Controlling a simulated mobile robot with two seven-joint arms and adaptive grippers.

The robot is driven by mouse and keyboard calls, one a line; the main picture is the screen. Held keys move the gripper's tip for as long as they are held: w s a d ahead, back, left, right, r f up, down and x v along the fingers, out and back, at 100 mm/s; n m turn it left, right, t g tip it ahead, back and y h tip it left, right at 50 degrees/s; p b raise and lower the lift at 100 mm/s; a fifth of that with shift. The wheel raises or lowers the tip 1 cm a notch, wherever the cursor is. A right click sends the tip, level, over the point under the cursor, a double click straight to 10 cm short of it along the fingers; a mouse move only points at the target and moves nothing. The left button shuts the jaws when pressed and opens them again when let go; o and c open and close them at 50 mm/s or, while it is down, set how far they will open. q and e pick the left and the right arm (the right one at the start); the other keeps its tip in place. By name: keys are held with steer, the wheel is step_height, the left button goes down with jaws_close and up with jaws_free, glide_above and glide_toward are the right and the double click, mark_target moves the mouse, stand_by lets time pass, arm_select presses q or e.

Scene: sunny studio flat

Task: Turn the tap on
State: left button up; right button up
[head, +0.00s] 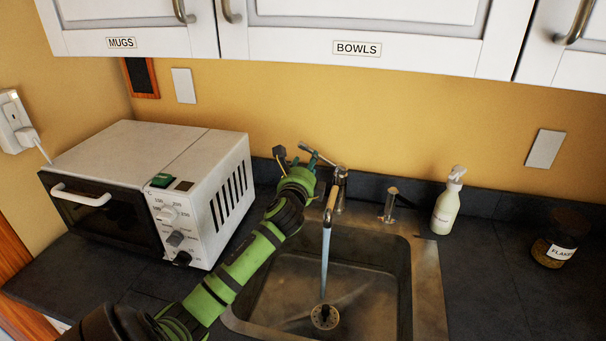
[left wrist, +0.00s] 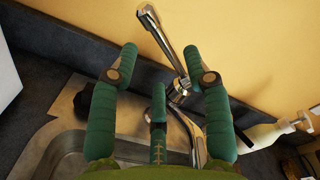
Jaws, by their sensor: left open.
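The metal tap (head: 340,185) stands at the back of the sink. A bluish-clear stream of water (head: 324,262) runs from its spout down to the drain. The tap's lever (head: 318,154) points up and to the left; it also shows in the left wrist view as a chrome lever (left wrist: 157,38), tilted up. My green left gripper (head: 299,160) is just left of the tap, by the lever. In the left wrist view my left gripper (left wrist: 159,65) is open, its fingers spread, with the lever beyond and between the fingertips. Contact cannot be told. My right gripper is out of view.
A white toaster oven (head: 207,143) stands left of the sink (head: 429,290). A short metal fitting (head: 390,204), a soap bottle (head: 447,205) and a dark jar (head: 555,248) are to the right. White cupboards (head: 420,45) hang above. The right counter is mostly clear.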

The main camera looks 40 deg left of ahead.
arm_select(q)
steer(key=v, duration=0.5)
steer(key=shift+w+r, duration=0.1)
stand_by(0.4)
